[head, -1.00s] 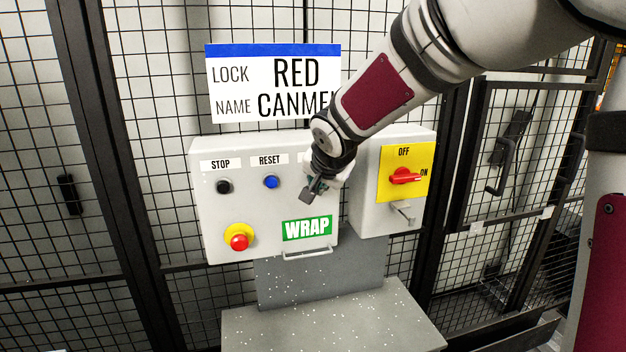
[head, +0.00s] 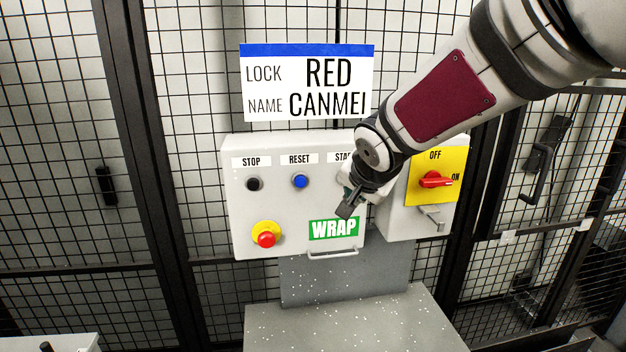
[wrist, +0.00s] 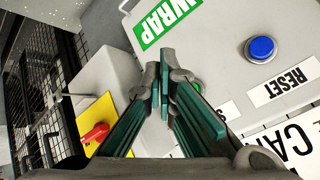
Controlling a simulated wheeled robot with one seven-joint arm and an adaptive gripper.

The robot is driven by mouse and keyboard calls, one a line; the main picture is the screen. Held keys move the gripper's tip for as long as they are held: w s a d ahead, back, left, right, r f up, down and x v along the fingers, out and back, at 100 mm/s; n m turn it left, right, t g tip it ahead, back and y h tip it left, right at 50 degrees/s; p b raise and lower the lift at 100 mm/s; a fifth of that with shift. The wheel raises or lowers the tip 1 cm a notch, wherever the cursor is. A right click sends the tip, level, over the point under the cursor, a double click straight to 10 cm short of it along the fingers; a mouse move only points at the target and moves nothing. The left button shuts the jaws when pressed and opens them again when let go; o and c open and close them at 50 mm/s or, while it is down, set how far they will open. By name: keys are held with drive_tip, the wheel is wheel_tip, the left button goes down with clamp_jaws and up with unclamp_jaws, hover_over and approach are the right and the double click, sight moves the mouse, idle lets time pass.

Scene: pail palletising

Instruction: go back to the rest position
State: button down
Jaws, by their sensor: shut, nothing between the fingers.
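My gripper (head: 345,210) hangs in front of the right part of the WRAP control box (head: 290,222), pointing down and to the left. In the wrist view my gripper (wrist: 160,92) is shut and empty, its green-sided fingers together. The box has a black STOP button (head: 254,184), a blue RESET button (head: 300,181) and a red emergency button (head: 266,239) on a yellow ring. My gripper hides most of the start button; a bit of green (wrist: 197,87) shows beside the fingers in the wrist view. I cannot tell whether the fingers touch the box.
A grey switch box with a red rotary handle (head: 436,180) on a yellow plate stands right of the control box. A LOCK/NAME sign (head: 308,85) hangs above. Black mesh fence (head: 190,60) is behind, and a speckled grey ledge (head: 350,325) is below.

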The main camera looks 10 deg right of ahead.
drive_tip(key=s+r+n+g+y, duration=0.1)
drive_tip(key=s+n+g, duration=0.2)
drive_tip(key=s, duration=2.5)
drive_tip(key=n, duration=0.5)
drive_tip(key=shift+s+d+r+n, duration=0.2)
drive_tip(key=shift+s+d+n, duration=0.1)
drive_tip(key=shift+s+d, duration=0.1)
